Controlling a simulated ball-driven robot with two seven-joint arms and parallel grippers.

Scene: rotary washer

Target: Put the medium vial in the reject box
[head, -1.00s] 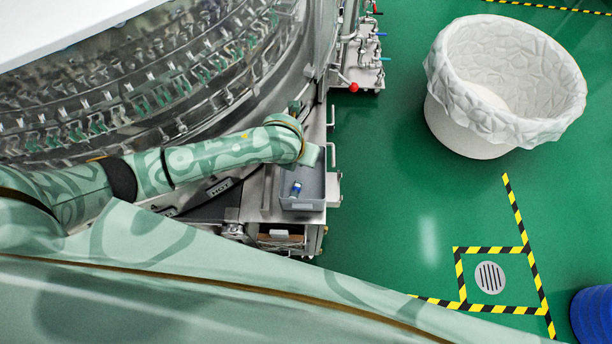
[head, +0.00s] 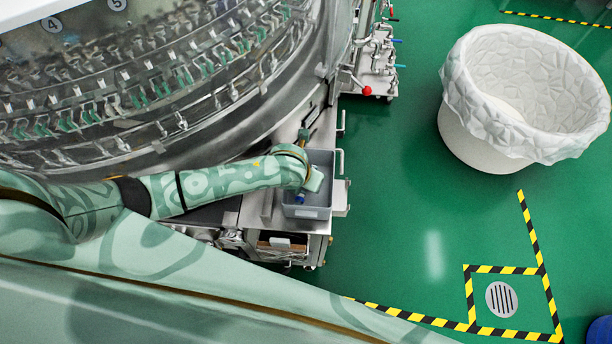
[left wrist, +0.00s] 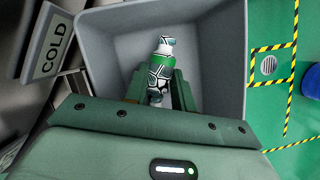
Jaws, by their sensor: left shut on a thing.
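A vial with a white and dark pattern and a green band (left wrist: 160,68) is between the fingers of my left gripper (left wrist: 160,80) in the left wrist view. The gripper is shut on it, inside a grey box (left wrist: 222,35). In the head view my left gripper (head: 311,184) is over the same grey box (head: 318,159), and a small blue part of the vial (head: 299,197) shows beside it. Whether the vial still touches the box floor I cannot tell. Its size compared with others cannot be told. My right gripper is not in view.
A plate reading COLD (left wrist: 54,48) is beside the box. The large rotary washer (head: 150,90) fills the upper left. A white lined bin (head: 495,125) stands on the green floor at the right. A floor drain (head: 501,299) lies inside striped tape.

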